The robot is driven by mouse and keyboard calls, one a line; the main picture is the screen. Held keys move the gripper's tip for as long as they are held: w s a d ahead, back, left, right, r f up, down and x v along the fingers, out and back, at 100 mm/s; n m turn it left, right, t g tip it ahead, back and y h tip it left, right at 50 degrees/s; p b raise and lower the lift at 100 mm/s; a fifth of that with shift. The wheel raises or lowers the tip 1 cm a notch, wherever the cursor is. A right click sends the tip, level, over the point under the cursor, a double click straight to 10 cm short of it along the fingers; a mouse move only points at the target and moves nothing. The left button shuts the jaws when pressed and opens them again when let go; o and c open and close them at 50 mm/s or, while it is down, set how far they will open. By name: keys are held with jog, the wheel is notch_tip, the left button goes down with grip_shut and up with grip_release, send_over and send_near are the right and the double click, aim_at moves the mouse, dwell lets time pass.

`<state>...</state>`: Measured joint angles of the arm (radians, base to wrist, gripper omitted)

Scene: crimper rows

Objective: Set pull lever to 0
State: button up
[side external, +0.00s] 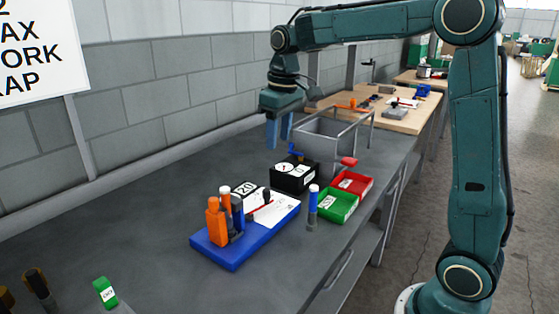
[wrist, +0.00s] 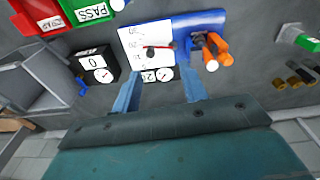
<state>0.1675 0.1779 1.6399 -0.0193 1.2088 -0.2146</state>
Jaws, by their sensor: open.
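A blue base (side external: 233,254) carries a white scale panel (side external: 283,209) with printed numbers. A red pointer with a dark knob (side external: 266,196) stands on the panel; it also shows in the wrist view (wrist: 172,46). I cannot tell for sure whether this is the pull lever. A card reading 20 (side external: 244,188) stands by the panel. Orange and blue handles (side external: 215,222) stand at the base's left end. My gripper (side external: 279,142) hangs open and empty above the bench, behind the base. In the wrist view its fingers (wrist: 160,77) point towards the panel, apart from everything.
A black box (side external: 294,178) with a dial, a 0 label and a blue handle stands right of the base. Green (side external: 338,206) and red (side external: 352,183) bins and a grey bin (side external: 325,136) stand nearby. A blue, white-topped post (side external: 313,205) stands before them. The bench's left is mostly clear.

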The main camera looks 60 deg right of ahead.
jog(key=g, duration=0.1)
send_over(266, 190)
notch_tip(266, 190, down, 5)
jog(key=shift+d, duration=0.15)
jog(key=shift+f, duration=0.1)
notch_tip(266, 190, down, 14)
jog(key=shift+r, duration=0.25)
dwell(0.4)
grip_shut()
